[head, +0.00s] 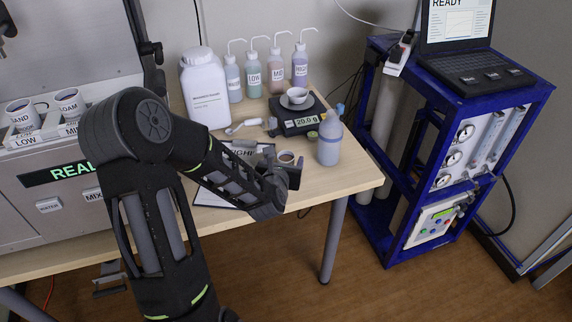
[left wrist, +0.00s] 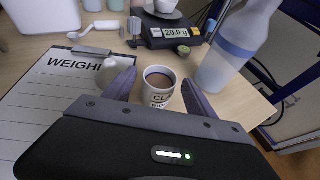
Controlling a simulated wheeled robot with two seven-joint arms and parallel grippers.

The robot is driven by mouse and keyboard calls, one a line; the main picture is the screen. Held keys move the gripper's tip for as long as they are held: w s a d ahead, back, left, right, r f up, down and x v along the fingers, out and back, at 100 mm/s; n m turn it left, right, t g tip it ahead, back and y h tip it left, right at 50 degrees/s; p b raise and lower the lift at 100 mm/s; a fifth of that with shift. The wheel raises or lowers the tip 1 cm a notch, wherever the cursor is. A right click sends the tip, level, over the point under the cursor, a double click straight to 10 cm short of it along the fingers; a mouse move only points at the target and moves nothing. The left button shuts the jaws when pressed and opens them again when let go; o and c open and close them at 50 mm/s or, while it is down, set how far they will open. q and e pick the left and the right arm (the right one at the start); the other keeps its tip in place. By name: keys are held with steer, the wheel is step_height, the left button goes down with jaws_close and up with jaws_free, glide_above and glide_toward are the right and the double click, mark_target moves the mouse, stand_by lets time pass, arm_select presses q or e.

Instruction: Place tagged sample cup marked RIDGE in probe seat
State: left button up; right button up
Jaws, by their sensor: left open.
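A small white cup (head: 287,158) with brown contents stands upright near the table's right front edge. In the left wrist view the cup (left wrist: 158,88) stands between the two fingers of my open left gripper (left wrist: 157,94), which do not appear to press on it. Its label shows "CL" and, below, a word starting "RI", cut off by the gripper body. In the head view my left gripper (head: 288,174) is low beside the cup and partly covers it. The probe seat cannot be made out. My right gripper is not in view.
A squeeze bottle (head: 330,140) stands close right of the cup. A scale (head: 298,118) reading 20.0 g is behind, and a clipboard (left wrist: 50,95) lies left.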

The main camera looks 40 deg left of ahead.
mark_target(287, 156)
arm_select(q)
steer(key=shift+p+x, duration=0.3)
steer(key=shift+x, duration=2.35)
steer(key=shift+s+f, duration=0.1)
jaws_close()
